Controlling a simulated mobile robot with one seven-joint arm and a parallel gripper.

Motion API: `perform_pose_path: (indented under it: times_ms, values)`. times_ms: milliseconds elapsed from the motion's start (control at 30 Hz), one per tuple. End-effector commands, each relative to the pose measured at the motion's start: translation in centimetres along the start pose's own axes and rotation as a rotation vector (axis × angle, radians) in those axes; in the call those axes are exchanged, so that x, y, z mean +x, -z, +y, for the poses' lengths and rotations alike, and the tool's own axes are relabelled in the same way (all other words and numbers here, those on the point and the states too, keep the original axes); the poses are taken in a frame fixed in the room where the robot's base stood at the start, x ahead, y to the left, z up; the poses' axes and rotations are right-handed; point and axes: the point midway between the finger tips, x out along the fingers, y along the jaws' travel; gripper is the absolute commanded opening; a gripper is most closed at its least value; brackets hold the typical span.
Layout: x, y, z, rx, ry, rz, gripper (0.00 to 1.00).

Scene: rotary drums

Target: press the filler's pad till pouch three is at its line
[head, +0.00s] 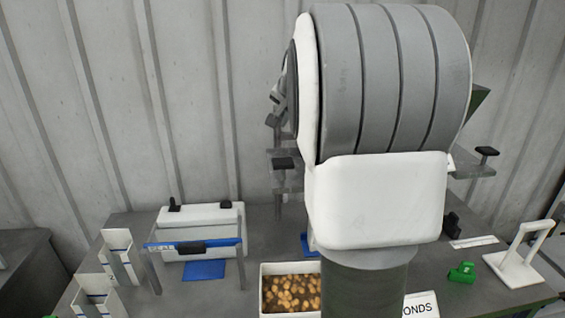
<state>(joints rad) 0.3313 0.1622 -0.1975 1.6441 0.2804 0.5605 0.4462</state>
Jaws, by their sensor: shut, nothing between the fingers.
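My gripper is not visible; a large grey and white body, which looks like my own arm, fills the middle and right of the head view. Two white upright holders with blue lines, possibly pouches, stand at the left: one farther back (118,258) and one nearer (98,298). I cannot tell which pouch is number three, or its fill level. A black pad (283,163) tops a grey post left of the arm, and another black pad (487,151) shows at the right. I cannot tell which belongs to the filler.
A white box of brown nuts (263,292) stands at the front, by a sign ending "ONDS" (420,306). A white unit with a blue bar (200,216) stands at the back left. A green item (462,272) and a white stand (513,272) are at the right.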

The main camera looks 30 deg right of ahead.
Motion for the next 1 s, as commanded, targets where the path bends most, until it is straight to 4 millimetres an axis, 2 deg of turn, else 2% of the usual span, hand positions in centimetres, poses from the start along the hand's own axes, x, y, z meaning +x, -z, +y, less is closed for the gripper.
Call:
perform_pose_path:
  times_ms: [600, 1000]
  values:
    - [5.4, -3.9, 4.0, 0.000, 0.000, -0.001, 0.00]
    - [5.9, -4.3, 4.3, 0.000, 0.000, -0.001, 0.00]
